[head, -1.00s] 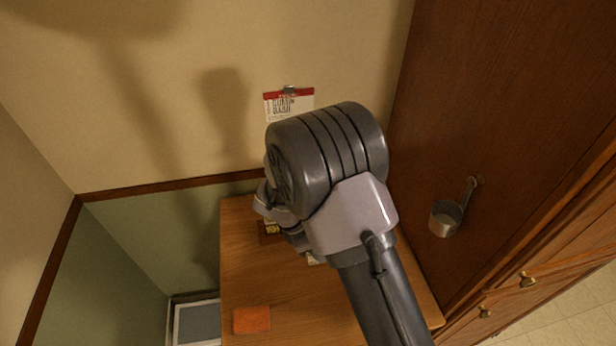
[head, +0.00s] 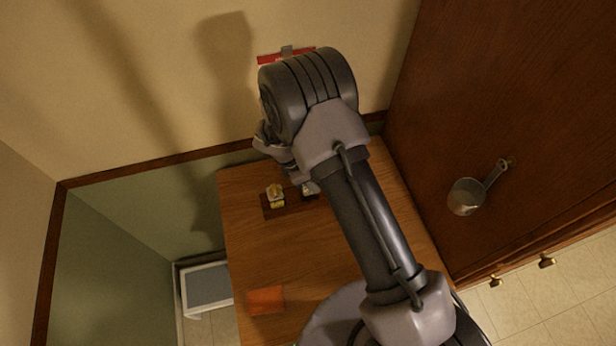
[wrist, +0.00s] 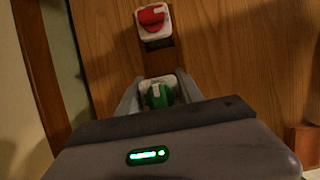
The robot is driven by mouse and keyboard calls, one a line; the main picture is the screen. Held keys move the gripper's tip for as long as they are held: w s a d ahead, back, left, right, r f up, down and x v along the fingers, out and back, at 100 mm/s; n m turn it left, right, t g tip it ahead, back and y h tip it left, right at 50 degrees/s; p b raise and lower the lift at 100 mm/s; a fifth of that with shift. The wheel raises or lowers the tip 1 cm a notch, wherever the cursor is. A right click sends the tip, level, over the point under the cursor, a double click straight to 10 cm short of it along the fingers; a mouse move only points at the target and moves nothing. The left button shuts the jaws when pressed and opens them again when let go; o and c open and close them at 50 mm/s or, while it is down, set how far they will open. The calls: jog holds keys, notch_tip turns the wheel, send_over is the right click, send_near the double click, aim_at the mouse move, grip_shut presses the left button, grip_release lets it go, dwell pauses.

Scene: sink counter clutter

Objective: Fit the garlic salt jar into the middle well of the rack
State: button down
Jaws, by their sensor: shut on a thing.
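In the wrist view my gripper (wrist: 157,84) is shut on a white jar with a green top (wrist: 157,95); no label can be read on it. Just ahead is a dark brown rack (wrist: 162,58), and a white jar with a red top (wrist: 152,20) stands at its far part.
An orange-red block or cloth (head: 266,300) lies near the front left of the counter (head: 310,250). A metal cup with a handle (head: 467,196) hangs on the dark wood panel at right. A red-topped sheet (head: 272,57) is on the back wall. Much of the front counter is clear.

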jog(key=s+f, duration=0.1)
jog(key=f+b, duration=0.1)
jog(key=shift+s+d+f, duration=0.2)
jog(key=shift+s+f, duration=0.15)
jog(key=shift+w+a, duration=0.1)
jog(key=shift+w+f, duration=0.25)
jog(key=shift+w, duration=0.1)
jog(key=c, duration=0.8)
grip_release()
jog(key=shift+s+r, duration=0.2)
jog(key=shift+s, duration=0.05)
jog(key=shift+o, duration=0.2)
jog(key=shift+w+f, duration=0.1)
jog(key=shift+w, duration=0.1)
